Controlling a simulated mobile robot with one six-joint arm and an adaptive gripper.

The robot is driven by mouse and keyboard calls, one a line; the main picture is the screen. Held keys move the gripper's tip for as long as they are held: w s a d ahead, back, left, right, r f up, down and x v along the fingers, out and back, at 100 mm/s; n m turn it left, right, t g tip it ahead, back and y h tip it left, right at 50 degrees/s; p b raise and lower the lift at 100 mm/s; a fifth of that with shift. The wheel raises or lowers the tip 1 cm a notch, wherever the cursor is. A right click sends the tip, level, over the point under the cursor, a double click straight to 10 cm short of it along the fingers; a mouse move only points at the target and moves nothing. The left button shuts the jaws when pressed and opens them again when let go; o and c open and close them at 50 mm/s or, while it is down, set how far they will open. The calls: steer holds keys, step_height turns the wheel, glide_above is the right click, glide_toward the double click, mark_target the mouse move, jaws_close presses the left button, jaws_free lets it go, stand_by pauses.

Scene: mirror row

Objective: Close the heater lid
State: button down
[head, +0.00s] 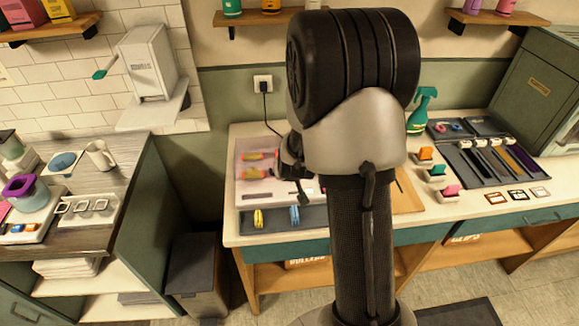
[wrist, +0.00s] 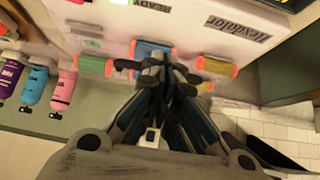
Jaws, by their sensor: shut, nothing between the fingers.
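The heater (head: 258,191) is a white box on the counter left of my arm, with pink and orange rollers in it. A pale panel (head: 247,147), apparently its lid, shows at the back; its angle is hard to tell. In the wrist view the heater's white face (wrist: 185,25) carries upside-down lettering, with green, blue and orange rollers close by. My gripper (wrist: 165,72) is shut and empty, its tips over the rollers. In the head view my gripper (head: 302,180) is at the heater's right side, partly hidden by my arm; contact cannot be told.
Yellow and blue rolls (head: 277,217) lie on a dark mat in front of the heater. A power socket (head: 263,84) with a cord is behind. A green spray bottle (head: 421,111) and a dark tray (head: 485,160) stand right of my arm. A bin (head: 195,275) is below left.

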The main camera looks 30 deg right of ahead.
steer(key=shift+s+a+f+b, duration=0.1)
steer(key=shift+s+f+b, duration=0.15)
steer(key=shift+f+b, duration=0.4)
steer(key=shift+s+a+f+b, duration=0.2)
steer(key=shift+f+b, duration=0.25)
steer(key=shift+f, duration=0.45)
steer(key=shift+s+a+f+b, duration=0.1)
steer(key=shift+s+f+b, duration=0.2)
steer(key=shift+f+b, duration=0.35)
steer(key=shift+f, duration=0.1)
step_height(320, 180, up, 4)
steer(key=p, duration=0.4)
steer(key=s+a+f, duration=0.1)
steer(key=s+a, duration=0.2)
steer(key=s, duration=0.5)
steer(key=shift+a+f, duration=0.15)
steer(key=shift+a, duration=0.25)
steer(key=shift+s, duration=0.1)
